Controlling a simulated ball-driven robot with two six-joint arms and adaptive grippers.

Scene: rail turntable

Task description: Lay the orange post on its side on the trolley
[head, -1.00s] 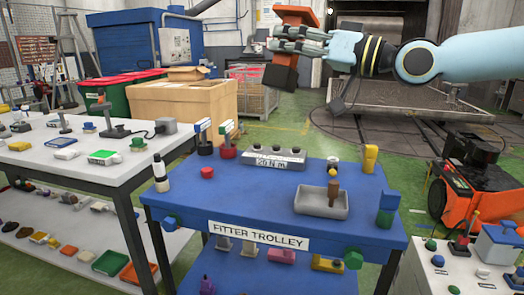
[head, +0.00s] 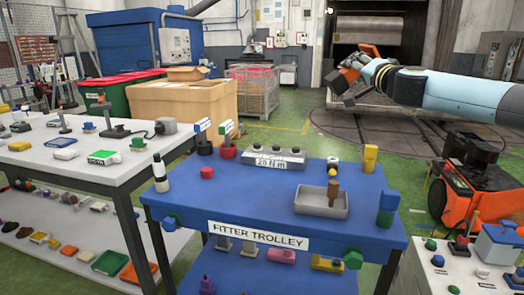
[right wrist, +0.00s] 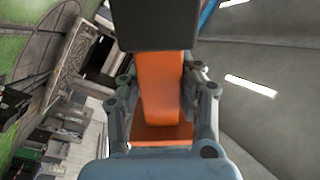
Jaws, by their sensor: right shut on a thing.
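My right gripper (head: 358,70) is shut on the orange post (head: 347,76), held in the air beyond and above the trolley's far right side. The post is tilted, with a dark end at its lower left. In the right wrist view the orange post (right wrist: 160,85) sits between the fingers (right wrist: 162,100), with its dark end toward the top of the picture. The gripper hides part of the post. The blue trolley (head: 255,205), labelled FITTER TROLLEY, stands below in the middle of the head view. My left gripper is not in view.
On the trolley stand a grey tray (head: 308,208) holding a brown-handled item, a grey block (head: 273,158), a yellow piece (head: 370,157) and a green-blue block (head: 387,208). A white table (head: 75,170) is at left.

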